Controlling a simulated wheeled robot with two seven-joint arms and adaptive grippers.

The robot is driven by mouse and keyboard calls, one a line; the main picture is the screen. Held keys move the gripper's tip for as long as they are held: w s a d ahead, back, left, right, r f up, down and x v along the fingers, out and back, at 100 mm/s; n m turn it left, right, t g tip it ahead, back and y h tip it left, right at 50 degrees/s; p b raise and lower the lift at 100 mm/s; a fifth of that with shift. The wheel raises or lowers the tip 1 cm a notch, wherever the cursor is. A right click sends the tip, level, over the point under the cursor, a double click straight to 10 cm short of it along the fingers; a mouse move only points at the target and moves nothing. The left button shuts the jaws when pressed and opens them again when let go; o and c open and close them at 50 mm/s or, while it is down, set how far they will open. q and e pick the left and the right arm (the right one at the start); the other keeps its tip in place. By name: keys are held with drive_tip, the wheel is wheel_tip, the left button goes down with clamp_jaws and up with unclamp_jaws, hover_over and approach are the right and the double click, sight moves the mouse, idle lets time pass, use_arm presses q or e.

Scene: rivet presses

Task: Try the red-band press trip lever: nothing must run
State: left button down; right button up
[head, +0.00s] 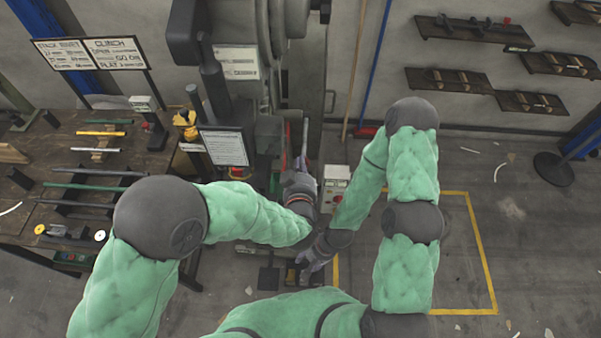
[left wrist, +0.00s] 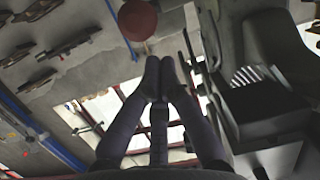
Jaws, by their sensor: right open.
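The press (head: 238,60) stands at the back centre, with a dull red part (head: 268,124) on its body. A slim grey upright bar (head: 305,135) shows beside it; I cannot tell whether it is the trip lever. My left gripper (head: 301,165) is at the press's front right. In the left wrist view its fingertips (left wrist: 161,66) are together, and a dull red ball (left wrist: 137,19) is just beyond them, seemingly apart. Whether the ball belongs to the lever is unclear. My right gripper (head: 306,264) is open and low, in front of the press base.
A white control box (head: 336,182) with a red button stands right of my left gripper. A bench (head: 30,215) with tools and bars is at the left. A placard (head: 224,147) fronts the press. Floor inside the yellow line (head: 482,250) is mostly clear.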

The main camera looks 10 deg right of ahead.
use_arm(q)
drive_tip(key=shift+x, duration=1.9)
